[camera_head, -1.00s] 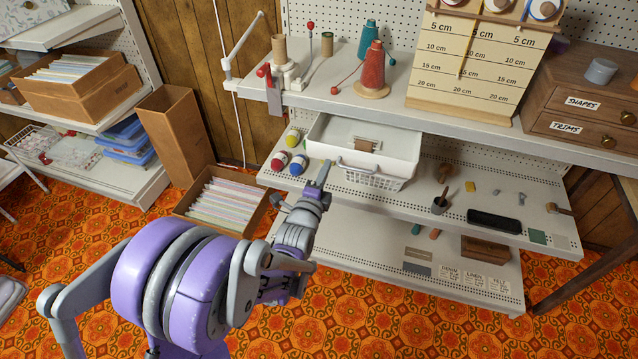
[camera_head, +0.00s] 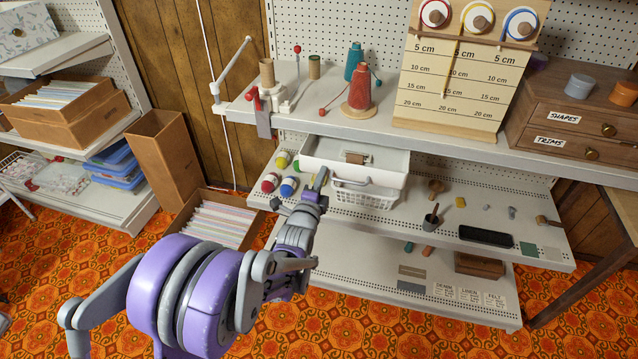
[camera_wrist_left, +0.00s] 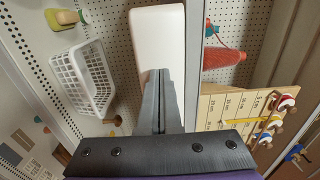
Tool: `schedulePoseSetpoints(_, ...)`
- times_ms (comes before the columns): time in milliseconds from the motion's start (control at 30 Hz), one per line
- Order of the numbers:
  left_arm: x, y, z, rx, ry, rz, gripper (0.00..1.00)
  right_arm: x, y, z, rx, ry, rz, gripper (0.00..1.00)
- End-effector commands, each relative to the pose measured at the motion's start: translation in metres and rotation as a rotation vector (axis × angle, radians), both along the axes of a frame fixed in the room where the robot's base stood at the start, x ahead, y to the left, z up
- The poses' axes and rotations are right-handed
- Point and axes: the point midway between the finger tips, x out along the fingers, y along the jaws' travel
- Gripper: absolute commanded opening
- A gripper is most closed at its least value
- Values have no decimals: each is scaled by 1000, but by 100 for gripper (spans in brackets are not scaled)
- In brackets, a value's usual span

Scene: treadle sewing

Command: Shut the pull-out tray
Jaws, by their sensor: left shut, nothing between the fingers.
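The pull-out tray (camera_head: 388,161) is a shallow white tray under the top shelf, sticking out past the shelf's front edge. It also shows in the left wrist view as a pale rounded panel (camera_wrist_left: 157,35). A grey clip with a brown roll shows inside it. My left gripper (camera_head: 322,176) is shut and empty, in front of the tray's left part. In the left wrist view its fingertips (camera_wrist_left: 159,74) overlap the tray's near end. I cannot tell whether they touch it. My right gripper is not in view.
A white basket (camera_head: 367,192) stands just below the tray. Several small spools (camera_head: 288,186) stand left of it on the middle shelf. A red thread cone (camera_head: 360,91) stands on the top shelf above. A box of files (camera_head: 212,222) is on the floor at left.

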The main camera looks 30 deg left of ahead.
Motion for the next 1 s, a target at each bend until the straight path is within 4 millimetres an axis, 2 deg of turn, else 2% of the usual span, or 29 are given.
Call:
schedulePoseSetpoints(400, 99, 24, -2, 0, 1, 0, 0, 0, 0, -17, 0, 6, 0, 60)
schedulePoseSetpoints(600, 136, 33, -1, 0, 0, 0, 0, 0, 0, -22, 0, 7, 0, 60)
schedulePoseSetpoints(800, 158, 38, -1, 0, 0, 0, 0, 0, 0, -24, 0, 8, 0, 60)
schedulePoseSetpoints(1000, 167, 40, 0, 0, -1, 1, 0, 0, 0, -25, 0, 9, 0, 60)
